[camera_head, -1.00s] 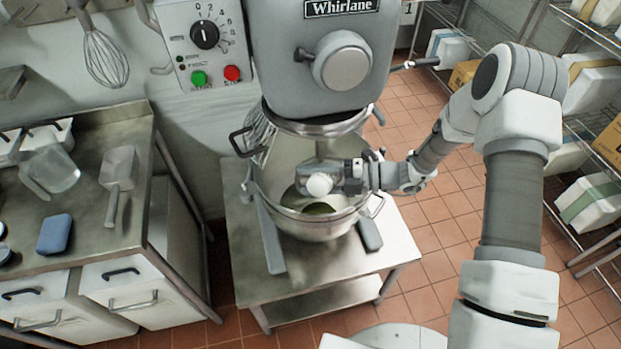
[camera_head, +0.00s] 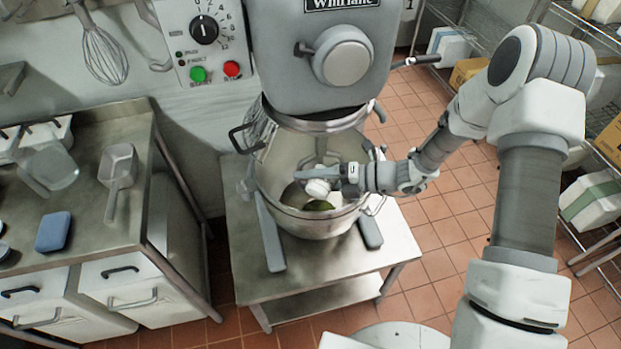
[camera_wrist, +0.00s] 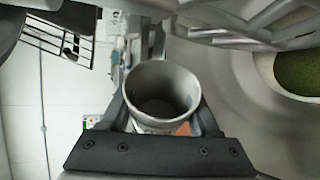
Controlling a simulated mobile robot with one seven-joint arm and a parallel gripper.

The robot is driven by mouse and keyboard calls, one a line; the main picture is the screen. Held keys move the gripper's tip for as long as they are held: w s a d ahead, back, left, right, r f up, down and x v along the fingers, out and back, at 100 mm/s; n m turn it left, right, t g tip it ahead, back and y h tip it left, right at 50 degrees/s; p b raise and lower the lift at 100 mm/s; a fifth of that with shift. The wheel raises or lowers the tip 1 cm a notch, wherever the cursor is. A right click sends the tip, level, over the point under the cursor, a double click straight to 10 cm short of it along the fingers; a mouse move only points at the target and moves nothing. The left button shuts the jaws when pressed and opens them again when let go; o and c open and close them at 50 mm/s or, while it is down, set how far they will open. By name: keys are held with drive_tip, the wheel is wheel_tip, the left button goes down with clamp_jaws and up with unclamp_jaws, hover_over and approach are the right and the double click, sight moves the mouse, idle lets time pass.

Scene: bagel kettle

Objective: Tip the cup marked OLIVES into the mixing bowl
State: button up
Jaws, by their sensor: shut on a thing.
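A small metal cup (camera_wrist: 162,90) is held between the fingers of my gripper (camera_wrist: 160,112). The wrist view looks into its round mouth; the inside is dark with a paler patch, and I see no olives in it. No OLIVES label is readable. In the head view the cup (camera_head: 317,188) shows as a small pale shape at my gripper (camera_head: 335,178), inside the outline of the mixing bowl (camera_head: 312,226); its tilt is hard to judge. A dark green mass (camera_head: 319,205) lies in the bowl below the cup. It also shows in the wrist view (camera_wrist: 300,65).
The mixer head (camera_head: 335,60) hangs right above the bowl, with wire guard bars (camera_head: 258,135) at its left. The bowl stands on a steel table (camera_head: 250,288). A counter at left holds a scoop (camera_head: 117,170), a clear jug (camera_head: 50,168) and a blue block (camera_head: 54,233).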

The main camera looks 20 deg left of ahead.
drive_tip(key=f+n+t+b, duration=0.1)
drive_tip(key=b, duration=0.1)
drive_tip(key=f+n+t+h+b, duration=0.1)
drive_tip(key=n+b, duration=0.1)
drive_tip(key=b, duration=0.1)
drive_tip(key=shift+s, duration=0.25)
drive_tip(key=shift+r+n+t+b, duration=0.15)
drive_tip(key=shift+n+t+b, duration=0.35)
drive_tip(key=shift+n+b, duration=0.15)
drive_tip(key=shift+s, duration=0.1)
drive_tip(key=s+a+n+t+b, duration=0.4)
drive_tip(key=s+a+b, duration=0.3)
drive_tip(key=b, duration=1.1)
drive_tip(key=shift+s+a+n+h, duration=0.2)
drive_tip(key=shift+s+n+h, duration=0.2)
drive_tip(key=shift+s, duration=0.7)
